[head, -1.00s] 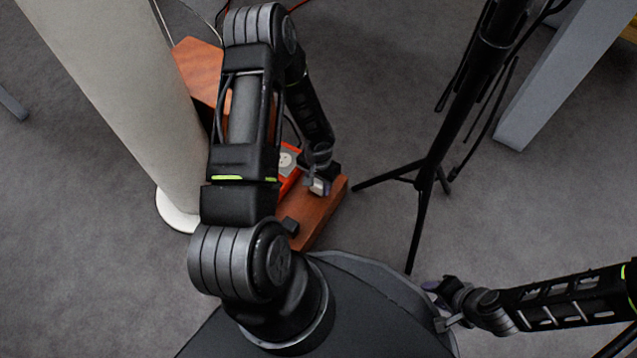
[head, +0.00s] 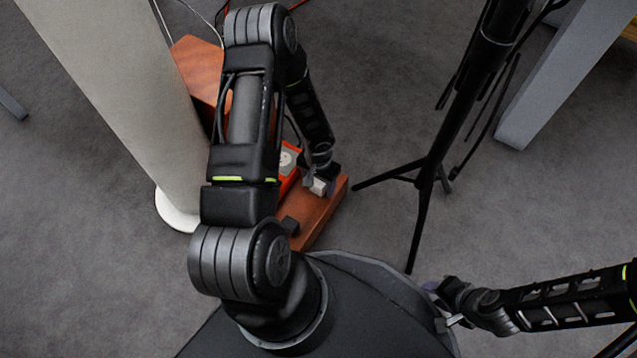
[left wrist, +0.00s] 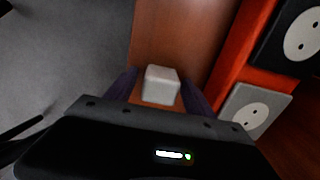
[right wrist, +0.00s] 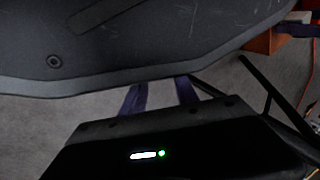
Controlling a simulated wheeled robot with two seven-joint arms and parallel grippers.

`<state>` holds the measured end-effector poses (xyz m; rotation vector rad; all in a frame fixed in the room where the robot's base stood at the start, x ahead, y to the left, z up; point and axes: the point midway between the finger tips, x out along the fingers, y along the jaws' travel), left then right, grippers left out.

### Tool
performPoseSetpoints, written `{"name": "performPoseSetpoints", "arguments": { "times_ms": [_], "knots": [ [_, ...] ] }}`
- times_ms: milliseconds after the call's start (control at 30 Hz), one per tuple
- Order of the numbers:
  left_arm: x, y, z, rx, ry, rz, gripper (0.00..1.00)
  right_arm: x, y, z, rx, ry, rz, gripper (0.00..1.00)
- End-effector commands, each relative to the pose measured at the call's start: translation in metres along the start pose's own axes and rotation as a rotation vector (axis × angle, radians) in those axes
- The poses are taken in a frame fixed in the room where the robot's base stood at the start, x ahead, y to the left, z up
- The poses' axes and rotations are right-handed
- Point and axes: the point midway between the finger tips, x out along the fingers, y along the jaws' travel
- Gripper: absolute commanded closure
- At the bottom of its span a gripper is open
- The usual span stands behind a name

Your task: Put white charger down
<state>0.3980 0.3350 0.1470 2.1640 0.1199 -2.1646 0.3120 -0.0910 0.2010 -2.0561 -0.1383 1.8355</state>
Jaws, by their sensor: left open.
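The white charger (head: 318,187) is a small pale block on the reddish-brown wooden board (head: 317,214). It also shows in the left wrist view (left wrist: 161,85), between the dark purple fingers of my left gripper (left wrist: 160,92). Those fingers are open, with a gap on each side of the charger. In the head view my left gripper (head: 319,184) is low over the board, around the charger. The charger's underside is hidden. My right gripper (right wrist: 160,95) is empty, its fingers apart, beside my own dark base.
An orange-red power strip with a pale socket (left wrist: 256,108) and a black one (left wrist: 296,35) lies beside the charger. A pale column (head: 120,90) stands at the left. A black tripod (head: 432,170) stands right of the board. Grey floor is clear between tripod and grey leg (head: 550,90).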

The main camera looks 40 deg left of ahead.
Motion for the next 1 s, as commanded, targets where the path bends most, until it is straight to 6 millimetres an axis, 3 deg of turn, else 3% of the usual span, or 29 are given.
{"name": "performPoseSetpoints", "arguments": {
  "times_ms": [167, 600, 800, 1000],
  "knots": [
    [-0.022, -0.001, -0.001, -0.001, 0.001, -0.001, 0.38, -0.017, -0.006, 0.001, -0.002, -0.003, 0.002, 0.64],
    [-0.114, 0.000, -0.001, -0.001, 0.002, 0.000, 0.38, -0.061, -0.019, 0.004, -0.004, -0.026, 0.001, 0.64],
    [-0.129, 0.000, 0.000, 0.000, 0.001, -0.001, 0.38, -0.067, -0.021, 0.006, -0.005, -0.032, 0.001, 0.64],
    [-0.130, 0.000, 0.000, 0.001, 0.000, 0.000, 0.38, -0.066, -0.021, 0.006, -0.005, -0.033, 0.001, 0.64]
  ]
}}
